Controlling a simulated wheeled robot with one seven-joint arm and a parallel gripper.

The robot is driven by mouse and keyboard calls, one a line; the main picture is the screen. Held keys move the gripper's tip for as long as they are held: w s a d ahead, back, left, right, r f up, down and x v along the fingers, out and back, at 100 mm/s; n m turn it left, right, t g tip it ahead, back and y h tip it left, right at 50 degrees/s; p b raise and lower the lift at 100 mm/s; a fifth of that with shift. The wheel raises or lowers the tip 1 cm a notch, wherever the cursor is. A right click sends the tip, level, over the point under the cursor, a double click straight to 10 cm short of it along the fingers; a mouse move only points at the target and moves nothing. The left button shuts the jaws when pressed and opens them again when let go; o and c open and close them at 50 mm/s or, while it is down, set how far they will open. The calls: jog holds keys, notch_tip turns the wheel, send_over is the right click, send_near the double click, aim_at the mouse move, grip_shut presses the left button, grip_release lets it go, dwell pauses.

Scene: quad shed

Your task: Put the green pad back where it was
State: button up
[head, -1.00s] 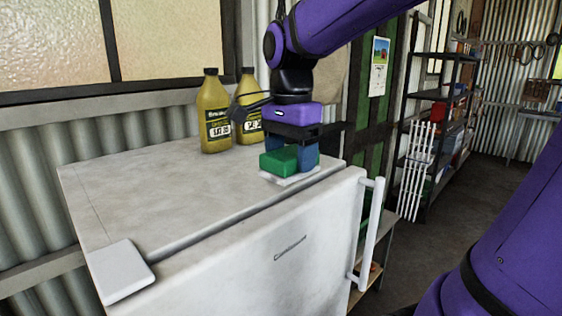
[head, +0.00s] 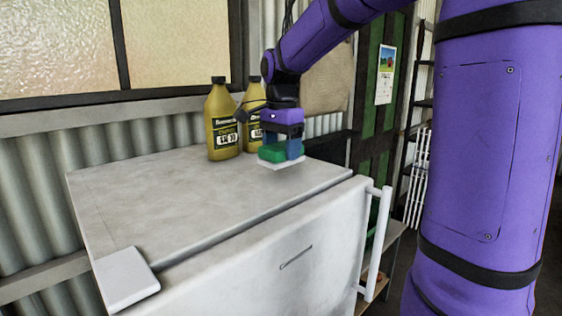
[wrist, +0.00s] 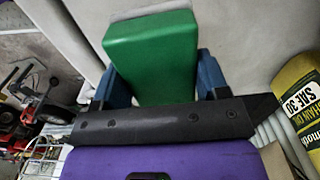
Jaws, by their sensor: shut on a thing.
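The green pad (head: 273,154) is a small green block with a white layer under it. It is over the back right part of the white fridge top (head: 190,200), close to the oil bottles. I cannot tell whether its underside touches the surface. My gripper (head: 282,148) points down, with its blue fingers on two opposite sides of the pad, shut on it. In the wrist view, the green pad (wrist: 150,58) lies between the blue fingers, its white layer showing at the far end.
Two yellow oil bottles (head: 222,130) stand at the back, left of my gripper. A pale flat piece (head: 124,277) is at the fridge's front left corner. A white handle (head: 377,245) is at its right. The left and middle of the top are clear.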

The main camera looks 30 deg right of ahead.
jog(key=shift+w+d+f, duration=0.15)
jog(key=shift+w+f, duration=0.1)
jog(key=shift+w, duration=0.05)
jog(key=shift+f, duration=1.55)
jog(key=shift+f, duration=0.1)
jog(key=o, duration=0.9)
